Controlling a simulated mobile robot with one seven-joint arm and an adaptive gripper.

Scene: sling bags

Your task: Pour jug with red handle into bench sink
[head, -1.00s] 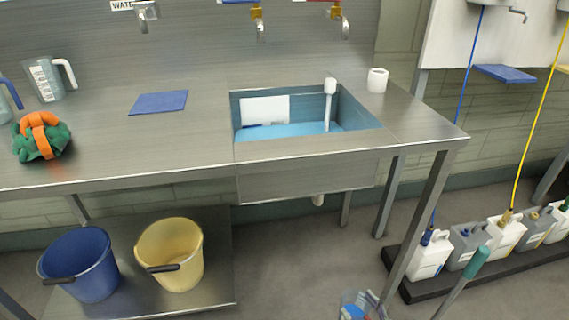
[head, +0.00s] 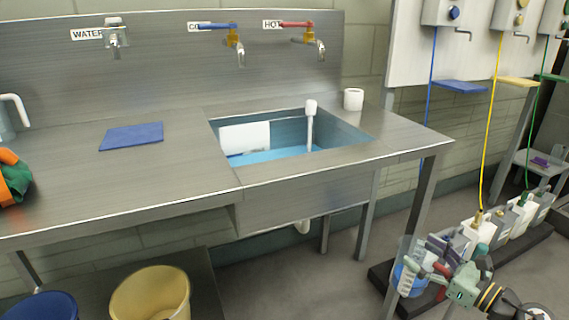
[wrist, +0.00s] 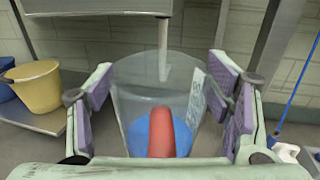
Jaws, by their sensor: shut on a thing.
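The clear jug (head: 403,278) is at the lower right of the head view, in front of the bench's right end and below its top. In the wrist view the jug (wrist: 185,75) stands roughly upright between the purple finger pads, with blue at its bottom and a red handle (wrist: 160,135) toward me. My gripper (head: 435,262) is shut on the jug; the wrist view shows my gripper (wrist: 165,95) with a pad on each side. The bench sink (head: 348,134) holds blue liquid, a white panel and an upright white pipe. The jug is apart from it.
A white cup (head: 353,99) stands right of the sink. A blue cloth (head: 132,137) and an orange-green bundle (head: 14,180) lie on the bench. Blue and yellow (head: 150,295) buckets are below. Several canisters (head: 500,222) stand on the floor at right.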

